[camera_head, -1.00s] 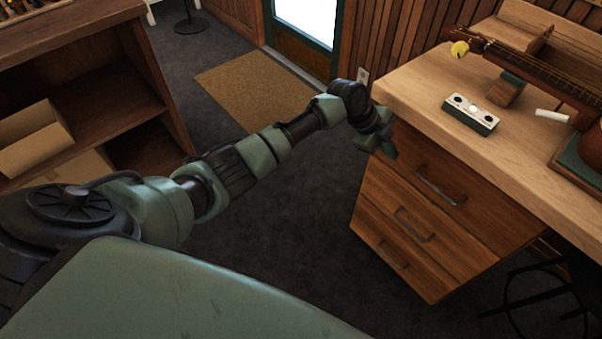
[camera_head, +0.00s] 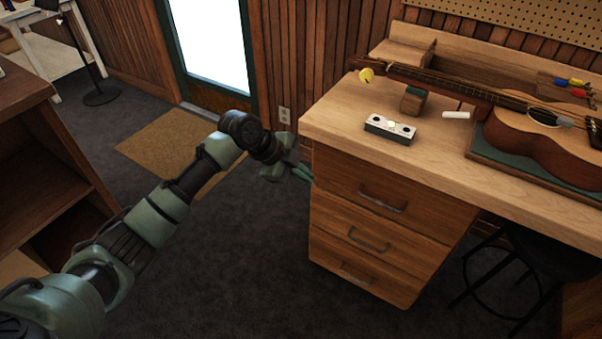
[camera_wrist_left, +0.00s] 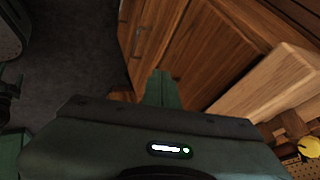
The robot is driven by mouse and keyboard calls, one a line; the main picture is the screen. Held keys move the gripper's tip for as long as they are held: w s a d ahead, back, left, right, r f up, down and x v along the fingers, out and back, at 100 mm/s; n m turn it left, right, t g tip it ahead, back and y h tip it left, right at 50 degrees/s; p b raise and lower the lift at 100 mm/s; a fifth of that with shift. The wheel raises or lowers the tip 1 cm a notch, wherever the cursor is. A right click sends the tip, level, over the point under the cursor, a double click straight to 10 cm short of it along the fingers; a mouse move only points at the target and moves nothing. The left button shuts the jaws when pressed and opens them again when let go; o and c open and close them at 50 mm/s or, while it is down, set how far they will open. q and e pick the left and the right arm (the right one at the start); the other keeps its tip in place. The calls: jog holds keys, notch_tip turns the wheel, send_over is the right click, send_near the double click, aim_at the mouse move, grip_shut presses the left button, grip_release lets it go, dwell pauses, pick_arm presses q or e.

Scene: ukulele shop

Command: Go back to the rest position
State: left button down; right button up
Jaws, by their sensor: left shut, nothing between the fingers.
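My left arm reaches in from the left in the head view. Its gripper (camera_head: 302,172) is beside the left end of the wooden workbench (camera_head: 335,115), near the top drawer. In the left wrist view the left gripper's fingers (camera_wrist_left: 161,88) are together and empty, with the wooden drawers (camera_wrist_left: 150,35) beyond them. I cannot tell whether the fingers touch the bench. My right gripper is in neither view.
On the bench are a ukulele (camera_head: 545,135), a small white-topped box (camera_head: 390,128), a wooden neck-rest block (camera_head: 413,100) and a yellow round thing (camera_head: 366,76). A shelf (camera_head: 45,160) stands at left. A stool (camera_head: 545,255) is under the bench. The dark floor (camera_head: 240,270) is clear.

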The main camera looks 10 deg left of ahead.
pick_arm(q)
jog(key=s+a+f+n+y, duration=0.1)
jog(key=s+a+f+n, duration=0.25)
jog(key=f, duration=0.75)
jog(key=s+a+f+n+y, duration=0.25)
jog(key=s+f+n, duration=0.25)
jog(key=f, duration=0.6)
jog(key=s+a+f+n+y, duration=0.1)
jog(key=s+a+f+n, duration=0.3)
jog(key=f, duration=0.7)
jog(key=s+a+f+n+g+y+p, duration=0.1)
jog(key=s+f, duration=0.4)
jog(key=s, duration=0.3)
jog(key=s+a+f+n, duration=0.1)
jog(key=s+f+n, duration=0.1)
jog(key=s+f, duration=0.5)
jog(key=s+d+f+n+g, duration=0.1)
jog(key=s+f, duration=0.1)
jog(key=s, duration=1.1)
jog(key=s+f+n+g, duration=0.1)
jog(key=s+f, duration=0.2)
jog(key=s, duration=1)
jog(key=shift+d+f+y, duration=0.15)
jog(key=shift+d+y, duration=0.2)
jog(key=shift+d, duration=0.05)
